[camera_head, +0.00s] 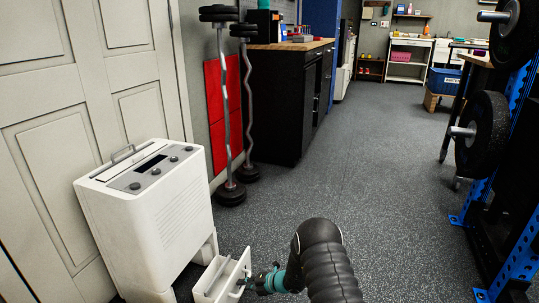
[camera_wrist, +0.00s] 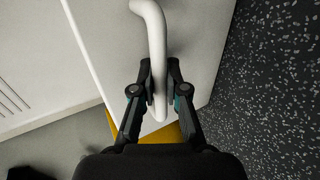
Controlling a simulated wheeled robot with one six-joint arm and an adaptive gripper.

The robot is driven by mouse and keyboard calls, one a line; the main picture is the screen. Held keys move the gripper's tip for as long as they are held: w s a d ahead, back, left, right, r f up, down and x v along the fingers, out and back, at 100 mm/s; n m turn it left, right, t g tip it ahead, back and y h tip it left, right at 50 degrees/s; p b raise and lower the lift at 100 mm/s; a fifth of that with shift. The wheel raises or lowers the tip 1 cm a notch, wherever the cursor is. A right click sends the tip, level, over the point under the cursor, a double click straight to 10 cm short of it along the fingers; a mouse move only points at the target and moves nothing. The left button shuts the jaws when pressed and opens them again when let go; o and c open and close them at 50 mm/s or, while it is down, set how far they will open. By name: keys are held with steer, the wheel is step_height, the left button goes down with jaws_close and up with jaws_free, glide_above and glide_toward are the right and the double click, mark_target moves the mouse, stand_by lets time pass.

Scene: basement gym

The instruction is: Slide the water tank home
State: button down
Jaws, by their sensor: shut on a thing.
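The white dehumidifier (camera_head: 165,215) stands upright against the door at the left in the head view. Its white water tank (camera_head: 211,287) juts out low at its right side, open at the top. The inner end of the tank is cut off by the picture edge and hard to see. My gripper (camera_head: 248,281) is at the tank's outer face. In the wrist view my gripper (camera_wrist: 158,80) is shut on the tank's curved white handle (camera_wrist: 150,20), with a finger on each side. The tank (camera_wrist: 205,40) also shows there, behind the handle.
Two barbells (camera_head: 226,120) stand upright behind the dehumidifier, near a black cabinet (camera_head: 285,100). A blue rack with weight plates (camera_head: 482,135) stands at the right. The speckled floor (camera_head: 340,175) between is clear. A yellow patch (camera_wrist: 165,134) shows below the handle in the wrist view.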

mark_target(219, 275)
steer(key=shift+w+a+b, duration=0.6)
steer(key=shift+w+a, duration=0.05)
steer(key=shift+a, duration=1.3)
steer(key=shift+w+a+b, duration=0.65)
steer(key=shift+w+a, duration=0.05)
steer(key=shift+a, duration=1.25)
steer(key=shift+w+a+b, duration=0.6)
steer(key=shift+w+a, duration=0.05)
steer(key=shift+a, duration=1.3)
steer(key=shift+w+a, duration=0.1)
steer(key=shift+a, duration=0.05)
steer(key=shift+w+a, duration=0.3)
steer(key=shift+a, duration=0.55)
steer(key=shift+w+a, duration=0.3)
steer(key=shift+a, duration=0.55)
steer(key=shift+w+a, duration=0.3)
steer(key=shift+a, duration=0.65)
steer(key=c, duration=1.1)
jaws_free()
steer(key=shift+o, duration=0.3)
